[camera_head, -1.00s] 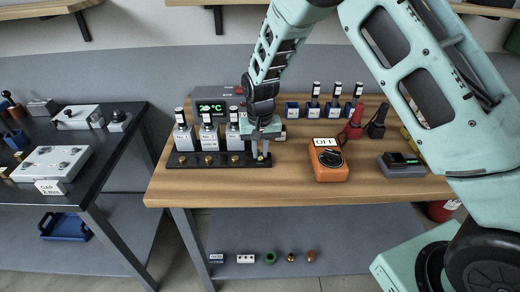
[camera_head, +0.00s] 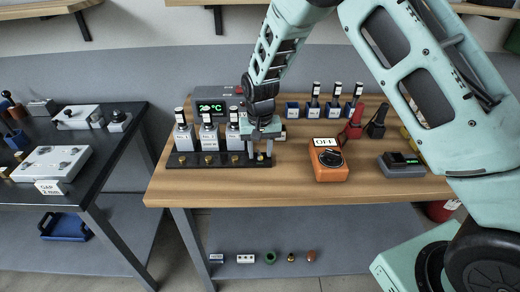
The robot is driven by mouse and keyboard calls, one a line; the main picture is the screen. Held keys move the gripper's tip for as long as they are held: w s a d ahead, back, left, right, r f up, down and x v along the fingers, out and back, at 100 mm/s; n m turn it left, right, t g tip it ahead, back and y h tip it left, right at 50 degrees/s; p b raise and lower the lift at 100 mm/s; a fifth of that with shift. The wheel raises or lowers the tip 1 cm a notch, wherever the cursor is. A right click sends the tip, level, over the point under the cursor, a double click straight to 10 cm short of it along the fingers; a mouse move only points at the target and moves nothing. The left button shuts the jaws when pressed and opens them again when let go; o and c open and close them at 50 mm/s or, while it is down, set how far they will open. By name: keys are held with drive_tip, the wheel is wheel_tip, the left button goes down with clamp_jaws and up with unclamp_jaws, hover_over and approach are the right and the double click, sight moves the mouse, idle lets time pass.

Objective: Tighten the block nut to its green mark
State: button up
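A black rail (camera_head: 200,165) lies along the front left of the wooden bench. Brass nuts sit on it, such as a left one (camera_head: 182,159), a middle one (camera_head: 208,160) and a third (camera_head: 235,159), each in front of a white labelled block. My gripper (camera_head: 260,154) points down at the rail's right end, with its two fingers apart. They stand around the spot of the rightmost nut, which is too small and covered to make out. I cannot make out a green mark or read the block labels.
White blocks with dark-capped posts (camera_head: 209,136) stand close left of my gripper. A display box (camera_head: 212,105) is behind them. An orange dial unit marked OFF (camera_head: 329,163) stands to the right. The bench front between rail and dial unit is clear.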

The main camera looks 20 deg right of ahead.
sight(260, 152)
wheel_tip(260, 152, up, 17)
drive_tip(key=b, duration=0.2)
drive_tip(key=shift+r, duration=0.2)
idle(0.4)
